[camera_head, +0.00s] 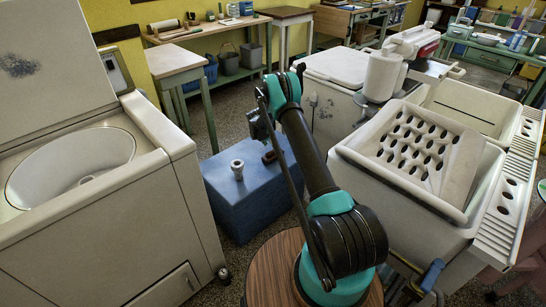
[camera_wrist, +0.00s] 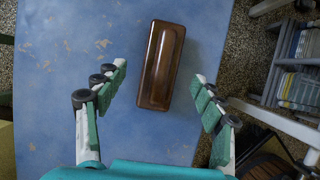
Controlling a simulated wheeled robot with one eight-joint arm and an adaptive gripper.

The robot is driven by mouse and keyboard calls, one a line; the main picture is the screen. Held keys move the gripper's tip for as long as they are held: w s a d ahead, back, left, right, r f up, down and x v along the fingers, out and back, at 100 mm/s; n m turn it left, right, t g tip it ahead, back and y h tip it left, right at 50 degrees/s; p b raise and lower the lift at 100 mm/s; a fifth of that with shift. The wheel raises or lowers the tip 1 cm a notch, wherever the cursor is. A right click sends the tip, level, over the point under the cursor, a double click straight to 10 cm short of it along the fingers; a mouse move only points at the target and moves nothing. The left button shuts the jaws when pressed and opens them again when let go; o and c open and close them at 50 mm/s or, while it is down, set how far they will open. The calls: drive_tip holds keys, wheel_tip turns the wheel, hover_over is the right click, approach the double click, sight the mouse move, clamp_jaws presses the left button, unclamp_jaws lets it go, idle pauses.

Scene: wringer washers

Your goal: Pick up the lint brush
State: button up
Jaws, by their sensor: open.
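A brown, glossy wooden block, which looks like the lint brush (camera_wrist: 162,65), lies on the worn blue top of a box (camera_wrist: 65,110). In the head view the brush (camera_head: 269,157) is a small dark shape near the right edge of the blue box (camera_head: 250,195). My gripper (camera_wrist: 160,77) is open above the box, with its teal-padded fingers spread either side of the brush and nothing held. I cannot tell how high the fingertips are above it. Bristles are not visible.
A white washer (camera_head: 90,190) is at left and a white tub with a perforated board (camera_head: 420,150) at right. A shelf of book-like items (camera_wrist: 303,70) shows at the wrist view's right.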

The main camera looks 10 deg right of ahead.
sight(273, 151)
drive_tip(key=x, duration=0.4)
drive_tip(key=shift+d+f, duration=0.15)
drive_tip(key=shift+f, duration=0.25)
drive_tip(key=shift+c, duration=0.5)
drive_tip(key=c, duration=1.4)
drive_tip(key=shift+r, duration=0.15)
wheel_tip(273, 151, up, 20)
drive_tip(key=shift+f, duration=0.1)
